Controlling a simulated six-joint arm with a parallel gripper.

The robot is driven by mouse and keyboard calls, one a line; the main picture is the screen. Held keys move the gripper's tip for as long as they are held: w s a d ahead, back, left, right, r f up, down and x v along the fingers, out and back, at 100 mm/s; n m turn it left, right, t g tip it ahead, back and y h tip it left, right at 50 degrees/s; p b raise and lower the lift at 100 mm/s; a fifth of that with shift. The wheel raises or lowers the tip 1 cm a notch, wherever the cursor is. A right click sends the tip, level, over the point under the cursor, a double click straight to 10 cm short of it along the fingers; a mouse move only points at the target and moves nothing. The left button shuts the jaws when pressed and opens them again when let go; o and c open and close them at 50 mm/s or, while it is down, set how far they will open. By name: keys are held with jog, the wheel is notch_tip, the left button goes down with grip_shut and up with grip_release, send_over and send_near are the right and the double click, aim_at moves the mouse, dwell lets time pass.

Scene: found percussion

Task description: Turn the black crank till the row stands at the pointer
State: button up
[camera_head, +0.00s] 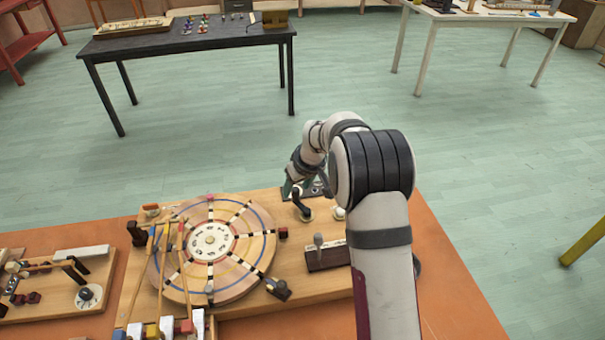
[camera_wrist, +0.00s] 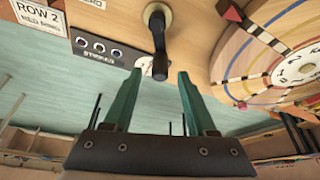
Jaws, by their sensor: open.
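The black crank (camera_head: 303,207) stands on the wooden board, right of the round wheel (camera_head: 182,276). In the wrist view the crank (camera_wrist: 158,38) has its grip end between the tips of my gripper (camera_wrist: 157,76). The teal fingers are open, one on each side; I cannot tell how deep the grip sits between them. The wheel has a numbered hub and several checkered rows like spokes. The red-tipped pointer (camera_wrist: 234,13) sits at the wheel's rim on the crank's side. One checkered row (camera_wrist: 265,37) lies close to its tip; exact alignment is unclear.
A card reading ROW 2, RED BANDS (camera_wrist: 40,14) lies near the crank. A dark block with a grey knob (camera_head: 328,257) stands in front of the crank. Sticks (camera_head: 163,260) lean over the wheel's left side. A second wooden board (camera_head: 60,285) lies at left.

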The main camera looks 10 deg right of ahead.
jog(key=v, duration=1.2)
jog(key=shift+s+r, duration=0.15)
jog(key=shift+r, duration=0.15)
jog(key=shift+d, duration=0.1)
jog(key=s+a+m+g, duration=0.2)
jog(key=s+m, duration=0.2)
jog(key=s, duration=1.4)
jog(key=s+a+m+g, duration=0.2)
jog(key=s+m, duration=0.3)
jog(key=s, duration=1.4)
jog(key=shift+s+a+f, duration=0.2)
jog(key=shift+a+f, duration=0.25)
jog(key=shift+a, duration=0.35)
